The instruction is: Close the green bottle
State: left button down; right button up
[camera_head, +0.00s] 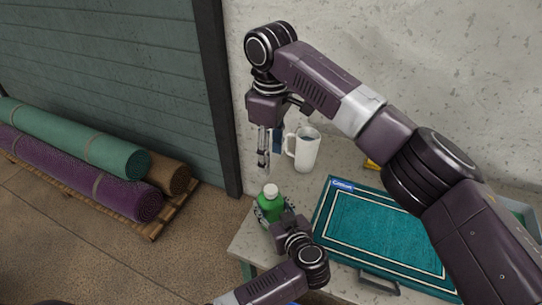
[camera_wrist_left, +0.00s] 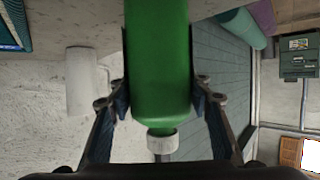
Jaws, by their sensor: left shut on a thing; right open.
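The green bottle (camera_head: 269,204) stands upright near the table's left front corner, with a white piece (camera_head: 270,189) at its top. My left gripper (camera_head: 274,222) is shut around the bottle's side from the front. In the left wrist view the bottle (camera_wrist_left: 160,60) appears upside down between both fingers, and the white piece (camera_wrist_left: 162,143) shows at its narrow end. I cannot tell whether this is a seated cap or the bare neck. My right gripper (camera_head: 269,150) is open, points down behind and above the bottle, and is apart from it. No loose cap is clearly visible.
A white mug (camera_head: 304,150) stands close to the right of my right gripper. Rolled rugs (camera_head: 75,145) lie on a pallet at left.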

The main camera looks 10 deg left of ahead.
pick_arm(q)
jog(key=c, duration=0.9)
grip_release()
jog(key=shift+c, duration=0.2)
jog(key=v, duration=1.2)
